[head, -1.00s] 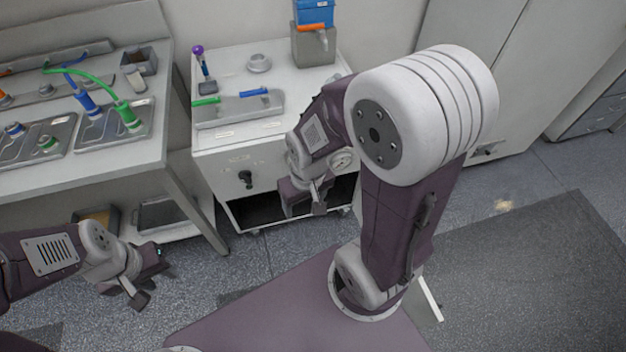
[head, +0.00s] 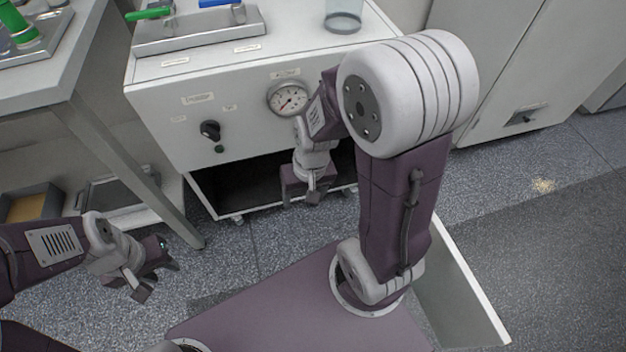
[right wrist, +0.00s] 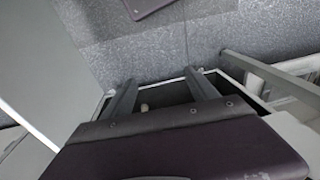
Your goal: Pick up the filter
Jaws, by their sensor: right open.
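I cannot make out the filter for certain in either view. A small pale object (right wrist: 144,107) shows between my right gripper's fingers in the right wrist view, low against the dark inside of the cabinet's open bottom compartment; it is too small to identify. My right gripper (head: 303,194) is open and points down in front of that compartment (head: 240,185); its spread, empty fingers (right wrist: 163,88) show in the right wrist view. My left gripper (head: 158,278) is open and empty at the lower left, over the floor.
The white cabinet (head: 165,95) carries a gauge (head: 288,98), a black knob (head: 210,130), a metal plate (head: 200,33) with green and blue handles, and a clear cylinder (head: 344,16). A workbench (head: 55,75) stands left.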

